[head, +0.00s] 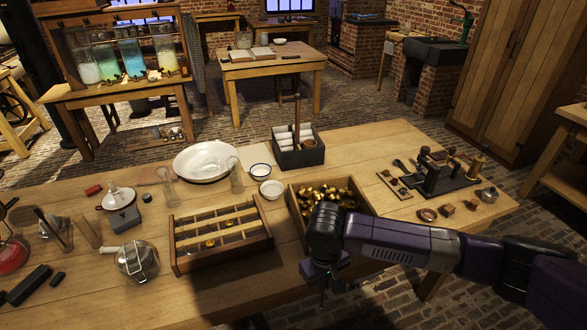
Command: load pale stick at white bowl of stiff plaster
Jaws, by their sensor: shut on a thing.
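A small white bowl (272,190) with pale contents stands on the workbench, left of the brass-filled wooden box. It looks like the bowl of plaster, but I cannot tell how stiff the contents are. My gripper (324,286) points down at the bench's near side, in front of that box and to the right of the divided tray. It is to the right of the bowl and nearer to me. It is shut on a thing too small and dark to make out. I cannot pick out the pale stick with certainty.
A blue-rimmed bowl (261,171) and a large white basin (204,148) stand close behind the white bowl. The divided tray (176,261), brass-filled box (292,192) and dark rack (299,157) crowd around it. Glassware stands at left; the bench front (225,305) is clear.

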